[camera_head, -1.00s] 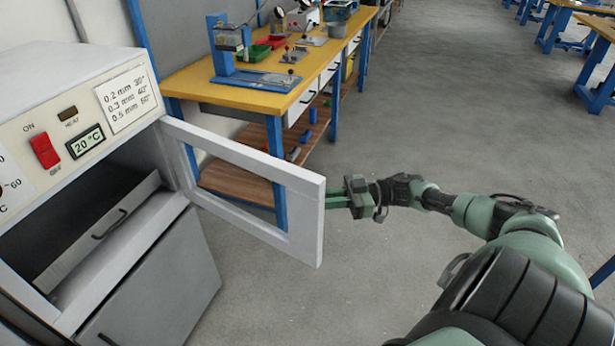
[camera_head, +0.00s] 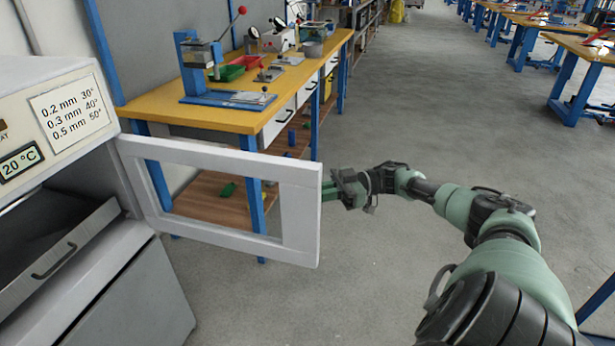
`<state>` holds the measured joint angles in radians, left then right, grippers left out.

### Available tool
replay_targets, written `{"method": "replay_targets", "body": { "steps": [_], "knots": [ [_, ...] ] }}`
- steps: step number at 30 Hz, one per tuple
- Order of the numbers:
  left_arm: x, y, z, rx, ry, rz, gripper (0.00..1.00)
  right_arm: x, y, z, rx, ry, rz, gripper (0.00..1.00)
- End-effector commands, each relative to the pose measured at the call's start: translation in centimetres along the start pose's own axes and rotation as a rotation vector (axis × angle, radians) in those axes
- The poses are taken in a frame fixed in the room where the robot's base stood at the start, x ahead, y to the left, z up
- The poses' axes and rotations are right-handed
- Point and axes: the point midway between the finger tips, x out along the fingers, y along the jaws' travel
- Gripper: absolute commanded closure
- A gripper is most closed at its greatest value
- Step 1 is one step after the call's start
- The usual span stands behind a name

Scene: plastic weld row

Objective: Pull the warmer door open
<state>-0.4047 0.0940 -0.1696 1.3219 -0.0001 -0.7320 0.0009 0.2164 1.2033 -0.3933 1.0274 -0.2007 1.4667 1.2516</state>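The warmer (camera_head: 60,120) stands at the left, a white cabinet with a 20 °C display. Its door (camera_head: 300,215), a white frame around a see-through opening, is swung wide out to the right from its hinge side. The dark interior and a drawer front with a handle (camera_head: 55,262) show inside. My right arm comes in from the lower right. Its green gripper (camera_head: 328,190) is at the door's free edge; its fingertips are partly hidden behind the frame, so I cannot tell whether it grips. My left gripper is not in view.
A yellow workbench (camera_head: 215,115) with blue legs stands just behind the door, carrying a press (camera_head: 200,70), bins and small tools. More yellow tables (camera_head: 575,45) stand at the far right. The grey floor in the middle is clear.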

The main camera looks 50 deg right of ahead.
Motion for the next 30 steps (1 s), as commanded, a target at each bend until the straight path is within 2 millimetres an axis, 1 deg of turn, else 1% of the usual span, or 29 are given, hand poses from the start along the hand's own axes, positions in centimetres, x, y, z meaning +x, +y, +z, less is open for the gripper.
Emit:
{"method": "replay_targets", "body": {
  "steps": [17,18,19,20,27,30],
  "knots": [
    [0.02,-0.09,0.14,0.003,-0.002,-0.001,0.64,-0.01,-0.02,0.13,0.002,-0.004,0.001,1.00],
    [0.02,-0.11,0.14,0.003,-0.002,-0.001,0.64,-0.01,-0.02,0.13,0.002,-0.004,0.001,0.79],
    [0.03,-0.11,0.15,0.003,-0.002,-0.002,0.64,-0.01,-0.02,0.12,0.002,-0.004,0.001,0.71],
    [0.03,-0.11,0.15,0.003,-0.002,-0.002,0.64,-0.01,-0.02,0.11,0.002,-0.003,0.001,0.66],
    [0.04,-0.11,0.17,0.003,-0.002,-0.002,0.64,-0.02,-0.02,0.06,0.002,-0.002,0.000,0.66],
    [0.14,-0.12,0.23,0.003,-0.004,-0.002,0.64,-0.43,0.03,0.11,0.002,-0.003,0.002,0.66]
  ]
}}
